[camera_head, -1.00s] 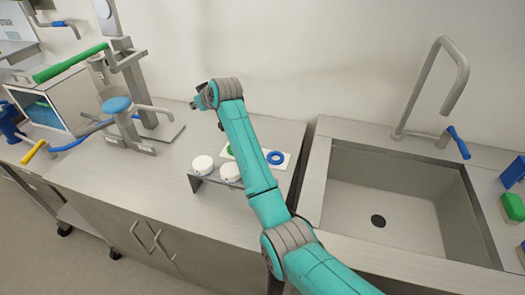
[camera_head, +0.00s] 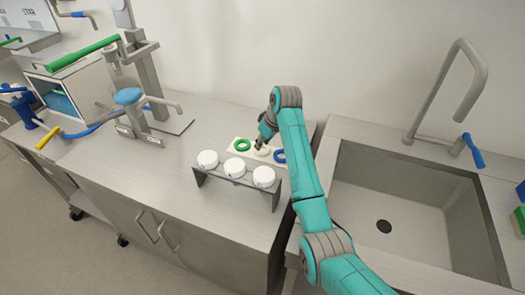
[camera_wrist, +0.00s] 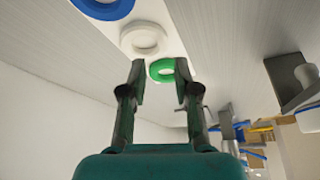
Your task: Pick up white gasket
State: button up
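The white gasket (camera_head: 262,151) lies on a white mat (camera_head: 232,148) between a green gasket (camera_head: 242,145) and a blue gasket (camera_head: 280,156). In the wrist view the white gasket (camera_wrist: 145,40) is a pale ring beyond my fingertips, with the green gasket (camera_wrist: 162,70) and blue gasket (camera_wrist: 104,6) on either side. My gripper (camera_head: 260,144) is at the white gasket in the head view and partly covers it. In the wrist view my gripper (camera_wrist: 159,75) is open, its two fingers apart with nothing held between them. Whether it touches the gasket is unclear.
A small metal rack (camera_head: 238,186) with three white round caps stands in front of the mat. A filling machine (camera_head: 140,85) with a blue knob stands at the left. A sink (camera_head: 400,200) with a tap is at the right.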

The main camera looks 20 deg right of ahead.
aim_at(259, 153)
jog(key=shift+x, duration=2.75)
jog(key=shift+s, duration=0.15)
grip_shut()
